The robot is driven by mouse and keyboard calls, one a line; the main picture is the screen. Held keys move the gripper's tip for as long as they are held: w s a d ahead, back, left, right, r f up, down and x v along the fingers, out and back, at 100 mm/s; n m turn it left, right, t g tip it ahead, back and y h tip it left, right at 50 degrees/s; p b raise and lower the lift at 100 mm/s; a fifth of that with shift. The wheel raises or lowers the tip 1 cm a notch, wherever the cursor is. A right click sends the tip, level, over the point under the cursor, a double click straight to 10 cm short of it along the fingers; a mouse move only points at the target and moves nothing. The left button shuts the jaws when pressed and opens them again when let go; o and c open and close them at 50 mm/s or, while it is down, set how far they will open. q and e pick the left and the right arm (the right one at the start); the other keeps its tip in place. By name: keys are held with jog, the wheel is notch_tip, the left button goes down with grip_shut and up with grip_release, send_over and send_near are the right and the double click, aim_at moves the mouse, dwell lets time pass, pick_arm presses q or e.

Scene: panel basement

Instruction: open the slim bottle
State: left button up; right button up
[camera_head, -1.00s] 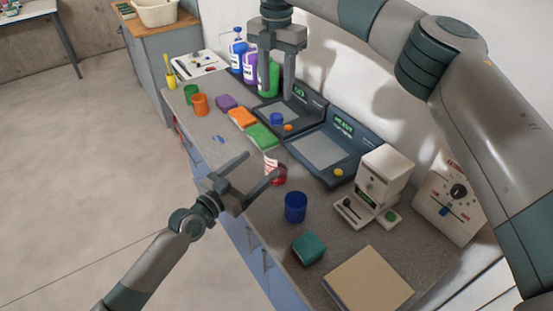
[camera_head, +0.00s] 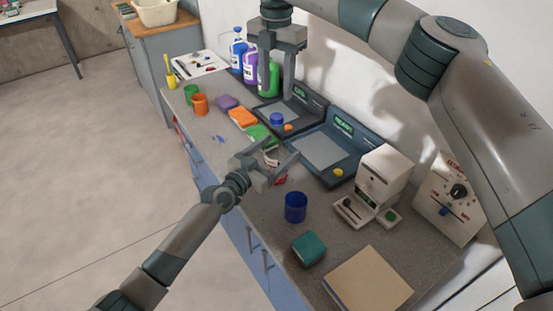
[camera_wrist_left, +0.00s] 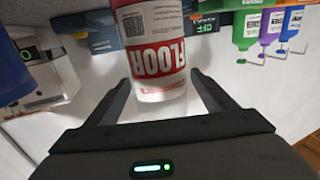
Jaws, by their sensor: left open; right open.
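A white container with a red label reading FLOOR (camera_wrist_left: 153,50), apparently the slim bottle, stands on the bench. In the left wrist view it shows upside down between the fingers of my left gripper (camera_wrist_left: 160,95). In the head view my left gripper (camera_head: 285,149) is open around it and hides most of it; a red part of the bottle (camera_head: 280,181) shows below a finger. I cannot tell whether the fingers touch it. Its cap is not clearly seen. My right gripper (camera_head: 276,97) is open and empty, pointing down above the back of the bench.
A blue cup (camera_head: 295,207), a teal block (camera_head: 308,249) and a tan board (camera_head: 367,280) are nearer on the bench. Two dark scales (camera_head: 325,150) and a white device (camera_head: 378,180) stand along the wall. Sponges (camera_head: 242,117) and larger bottles (camera_head: 250,68) are farther back.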

aim_at(277, 116)
pick_arm(q)
jog(key=shift+c, duration=0.3)
grip_shut()
pick_arm(e)
jog(key=m, duration=0.6)
jog(key=shift+m, duration=0.3)
jog(key=m, duration=0.6)
jog(key=shift+m, duration=0.4)
jog(key=shift+f, duration=4)
